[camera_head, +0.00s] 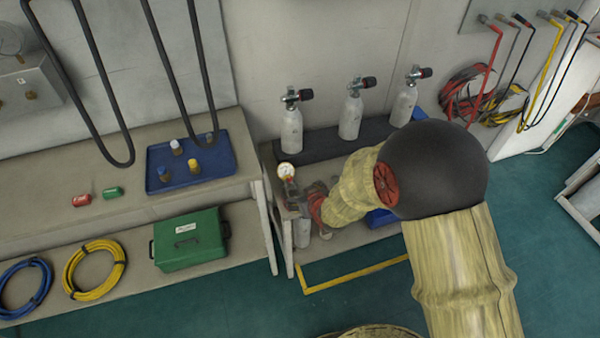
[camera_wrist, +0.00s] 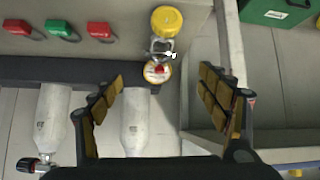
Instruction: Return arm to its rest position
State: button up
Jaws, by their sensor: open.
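My arm, in a yellowish sleeve with a black joint, reaches across the right half of the head view toward the low bench. My gripper (camera_wrist: 163,98) is open in the wrist view, its two padded fingers wide apart. Nothing is held between them. Beyond the fingertips, near the gap, are a round gauge (camera_wrist: 157,72) and a yellow knob (camera_wrist: 167,20). The gauge (camera_head: 286,172) also shows in the head view, just left of my gripper (camera_head: 318,205). My forearm hides part of the gripper there.
White cylinders with valves (camera_head: 350,117) stand along the bench back. A blue tray (camera_head: 217,165) with small fittings sits on the left bench. A green case (camera_head: 189,240) and coiled hoses (camera_head: 95,270) lie below. Hoses hang on the right wall. Green floor is open at front.

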jog(key=s+d+f+m+g+h, duration=0.1)
jog(key=s+d+f+g, duration=0.15)
jog(key=s, duration=0.35)
jog(key=s+d+f+g+h, duration=0.1)
jog(key=s+d+g, duration=0.2)
jog(key=s, duration=0.2)
jog(key=s+d+r+m+p, duration=0.1)
jog(key=s+d+r, duration=0.2)
jog(key=r, duration=0.9)
jog(key=s+d+r+m+t+h+p, duration=0.1)
jog(key=s+d+r, duration=0.3)
jog(key=s+r, duration=0.5)
jog(key=s+d+r+m+p, duration=0.2)
jog(key=s+d+r, duration=0.2)
jog(key=r, duration=1.2)
jog(key=s, duration=0.2)
jog(key=shift+s+t, duration=0.3)
jog(key=shift+t, duration=0.05)
